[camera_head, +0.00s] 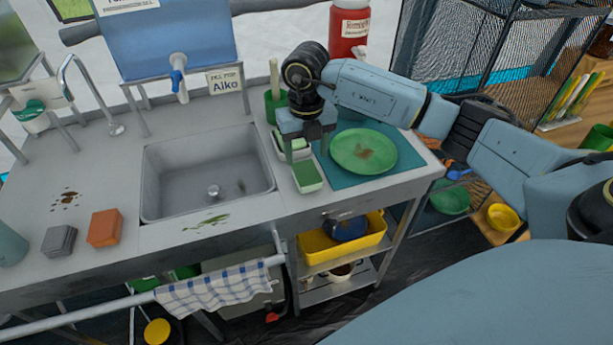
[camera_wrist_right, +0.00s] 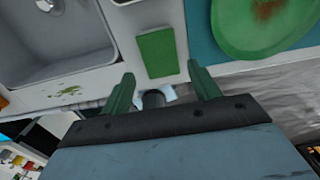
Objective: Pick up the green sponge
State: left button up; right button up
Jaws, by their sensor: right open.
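The green sponge (camera_head: 308,176) is a flat rectangular block with a pale edge. It lies on the counter right of the sink and left of the plate. In the right wrist view the green sponge (camera_wrist_right: 157,53) shows just beyond and between the two fingers. My right gripper (camera_head: 306,150) is just behind the sponge in the head view, pointing down. Its jaws (camera_wrist_right: 160,72) are open, with nothing between them that I can see held. My left gripper is not in view.
A stained green plate (camera_head: 364,151) lies on a teal mat (camera_head: 346,181) close to the sponge. The sink (camera_head: 208,172) is to the left. An orange block (camera_head: 104,227) and a grey block (camera_head: 60,240) lie at the far left. A green cup (camera_head: 275,104) stands behind.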

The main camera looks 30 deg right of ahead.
aim_at(307, 171)
jog(key=shift+f, duration=3.55)
jog(key=c, duration=0.8)
notch_tip(307, 171, up, 10)
jog(key=shift+r, duration=0.1)
